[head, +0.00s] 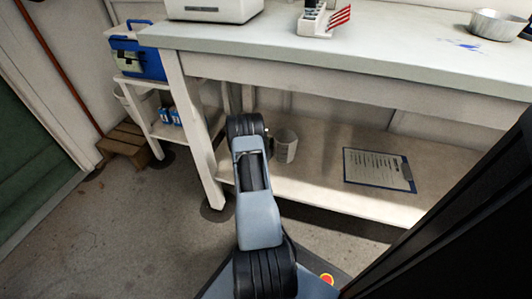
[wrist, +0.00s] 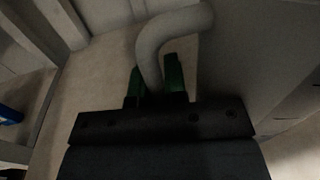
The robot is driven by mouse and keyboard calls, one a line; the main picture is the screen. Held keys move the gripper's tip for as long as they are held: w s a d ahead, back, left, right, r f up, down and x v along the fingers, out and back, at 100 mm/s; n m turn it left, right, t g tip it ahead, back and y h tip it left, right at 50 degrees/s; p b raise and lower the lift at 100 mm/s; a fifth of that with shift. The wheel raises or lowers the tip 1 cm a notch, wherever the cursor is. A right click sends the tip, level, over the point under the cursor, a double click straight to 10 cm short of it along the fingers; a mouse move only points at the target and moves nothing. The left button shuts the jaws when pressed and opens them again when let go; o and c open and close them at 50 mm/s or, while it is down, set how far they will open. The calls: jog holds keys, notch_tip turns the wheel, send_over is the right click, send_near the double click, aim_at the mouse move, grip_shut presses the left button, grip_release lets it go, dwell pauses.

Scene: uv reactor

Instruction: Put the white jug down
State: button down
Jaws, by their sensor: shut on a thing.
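The white jug (head: 286,147) shows in the head view at the lower shelf, just right of my arm, and looks upright. In the wrist view its curved handle (wrist: 172,27) runs down between the green fingers of my gripper (wrist: 156,76), and its grey, shaded body (wrist: 245,60) fills the right side. My gripper is shut on the handle. In the head view my arm hides the gripper. I cannot tell whether the jug's base touches the shelf.
The lower shelf (head: 315,188) has free room around a clipboard (head: 378,169) on its right. The white bench top (head: 370,52) overhangs it, and a bench leg (head: 190,130) stands left of my arm. A blue cooler (head: 137,55) sits on a side rack.

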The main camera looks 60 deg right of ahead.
jog(key=shift+w+d+f+b, duration=0.15)
jog(key=shift+w+f+b, duration=0.1)
jog(key=shift+w+f, duration=0.25)
jog(key=shift+w+d+f+b, duration=0.15)
jog(key=shift+w+f+b, duration=0.1)
jog(key=shift+f, duration=0.3)
jog(key=shift+w+d+f+b, duration=0.15)
jog(key=shift+f+b, duration=0.6)
jog(key=shift+f, duration=0.85)
jog(key=shift+f, duration=0.1)
jog(key=c, duration=1.2)
grip_release()
jog(key=shift+o, duration=0.2)
